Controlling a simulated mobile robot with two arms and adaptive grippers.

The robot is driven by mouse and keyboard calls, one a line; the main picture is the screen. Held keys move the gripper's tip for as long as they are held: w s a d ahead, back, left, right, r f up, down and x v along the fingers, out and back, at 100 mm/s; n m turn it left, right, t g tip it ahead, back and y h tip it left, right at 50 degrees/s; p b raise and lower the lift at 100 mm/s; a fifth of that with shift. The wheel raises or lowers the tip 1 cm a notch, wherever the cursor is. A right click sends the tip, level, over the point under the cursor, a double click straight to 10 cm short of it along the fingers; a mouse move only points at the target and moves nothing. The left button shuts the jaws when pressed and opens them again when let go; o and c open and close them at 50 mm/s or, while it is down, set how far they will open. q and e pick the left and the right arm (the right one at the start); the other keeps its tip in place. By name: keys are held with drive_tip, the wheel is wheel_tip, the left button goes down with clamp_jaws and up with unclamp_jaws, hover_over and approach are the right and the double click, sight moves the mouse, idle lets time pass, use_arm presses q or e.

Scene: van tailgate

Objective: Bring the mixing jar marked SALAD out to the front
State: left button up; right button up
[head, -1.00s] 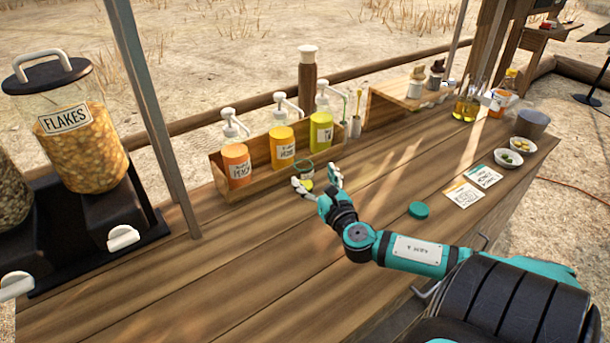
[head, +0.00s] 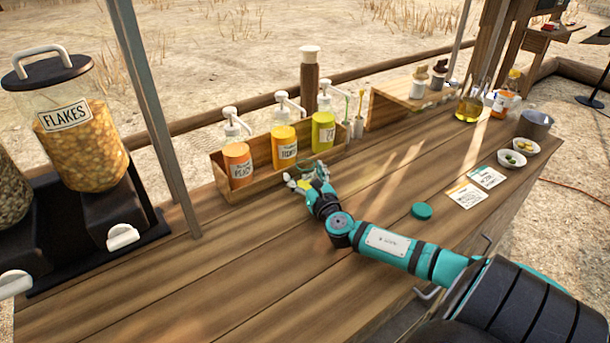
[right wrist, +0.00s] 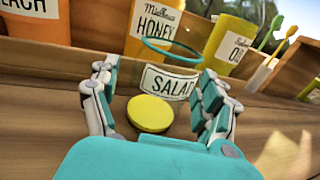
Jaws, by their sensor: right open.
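The mixing jar marked SALAD (right wrist: 172,82) is clear, with a teal rim ring and yellow contents low inside. It stands on the counter just in front of the wooden bottle rack in the right wrist view. In the head view it is mostly hidden behind my right gripper (head: 306,178). My right gripper is open in the right wrist view (right wrist: 158,100), with its fingers on either side of the jar; I cannot tell whether they touch it. My left gripper is not in view.
The wooden rack (head: 217,180) behind the jar holds orange, honey and yellow pump bottles. A teal lid (head: 421,211) lies on the counter, with two cards (head: 488,177) and small bowls to the right. A FLAKES dispenser (head: 80,140) stands left. The front counter is clear.

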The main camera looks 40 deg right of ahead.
drive_tip(key=c, duration=1.4)
drive_tip(key=shift+s+d+p+v, duration=0.15)
drive_tip(key=shift+d+p+v, duration=0.2)
drive_tip(key=shift+v, duration=1.35)
drive_tip(key=shift+s+d+p+v, duration=0.15)
drive_tip(key=shift+d+p+v, duration=0.2)
drive_tip(key=shift+v, duration=1.4)
drive_tip(key=shift+s+d+p+v, duration=0.1)
drive_tip(key=shift+d+p+v, duration=0.25)
drive_tip(key=shift+v, duration=1.35)
drive_tip(key=shift+s+a+p, duration=0.15)
drive_tip(key=shift+s, duration=1.5)
drive_tip(key=shift+s+a+p, duration=0.15)
drive_tip(key=shift+s, duration=1.5)
drive_tip(key=shift+s+a+p, duration=0.15)
drive_tip(key=shift+s, duration=1.5)
drive_tip(key=o, duration=1.4)
drive_tip(key=shift+c, duration=0.2)
drive_tip(key=v, duration=1.2)
drive_tip(key=shift+r, duration=0.1)
drive_tip(key=shift+s, duration=0.1)
